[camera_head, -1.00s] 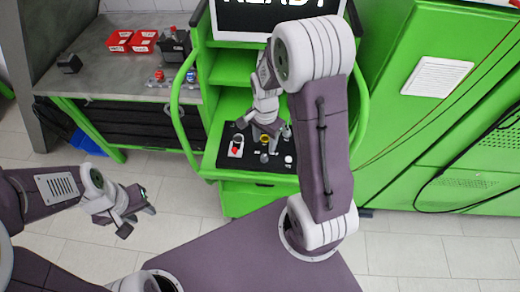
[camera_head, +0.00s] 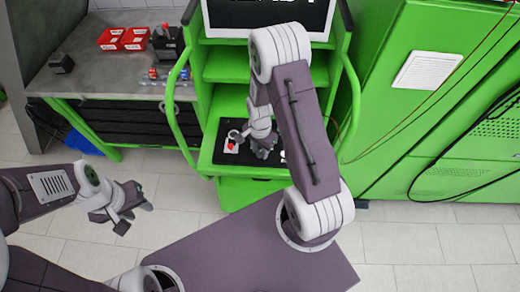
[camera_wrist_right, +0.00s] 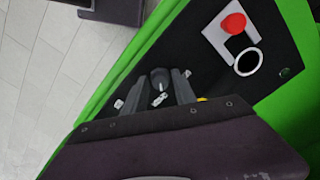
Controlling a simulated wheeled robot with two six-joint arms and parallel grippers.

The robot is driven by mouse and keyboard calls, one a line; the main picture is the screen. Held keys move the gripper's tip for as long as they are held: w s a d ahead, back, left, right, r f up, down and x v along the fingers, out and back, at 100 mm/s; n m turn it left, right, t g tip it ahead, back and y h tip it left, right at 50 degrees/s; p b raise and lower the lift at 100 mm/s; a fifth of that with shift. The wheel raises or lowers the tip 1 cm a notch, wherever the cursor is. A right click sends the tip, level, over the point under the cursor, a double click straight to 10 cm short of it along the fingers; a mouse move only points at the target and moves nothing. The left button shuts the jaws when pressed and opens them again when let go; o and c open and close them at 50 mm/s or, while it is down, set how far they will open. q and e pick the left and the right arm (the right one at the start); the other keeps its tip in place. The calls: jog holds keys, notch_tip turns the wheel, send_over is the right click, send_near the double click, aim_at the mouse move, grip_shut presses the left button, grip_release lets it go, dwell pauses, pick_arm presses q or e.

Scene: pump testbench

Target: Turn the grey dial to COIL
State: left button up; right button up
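The grey dial (camera_wrist_right: 160,78) is a dark round knob on the black panel in the right wrist view, with a small white mark beside it. My right gripper (camera_wrist_right: 158,88) has one finger on each side of the dial, with visible space between the fingers. Contact with the dial cannot be made out. In the head view, my right gripper (camera_head: 263,148) is low over the black panel (camera_head: 222,158) and hides the dial. No COIL label is readable. My left gripper (camera_head: 134,217) is open and empty over the floor at the left.
A red button (camera_wrist_right: 233,23) on a white plate and a pale ring (camera_wrist_right: 248,62) sit near the dial. Green rails (camera_head: 172,115) flank the panel. A workbench (camera_head: 92,72) with red bins (camera_head: 122,38) stands left, a green cabinet (camera_head: 425,110) right.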

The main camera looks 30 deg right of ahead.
grip_shut()
jog(key=n, duration=0.6)
jog(key=shift+n+b, duration=0.3)
jog(key=shift+b, duration=0.05)
jog(key=n, duration=0.4)
jog(key=shift+n, duration=0.3)
jog(key=n, duration=0.4)
jog(key=shift+n+b, duration=0.3)
jog(key=o, duration=0.6)
grip_release()
jog(key=shift+c, duration=0.2)
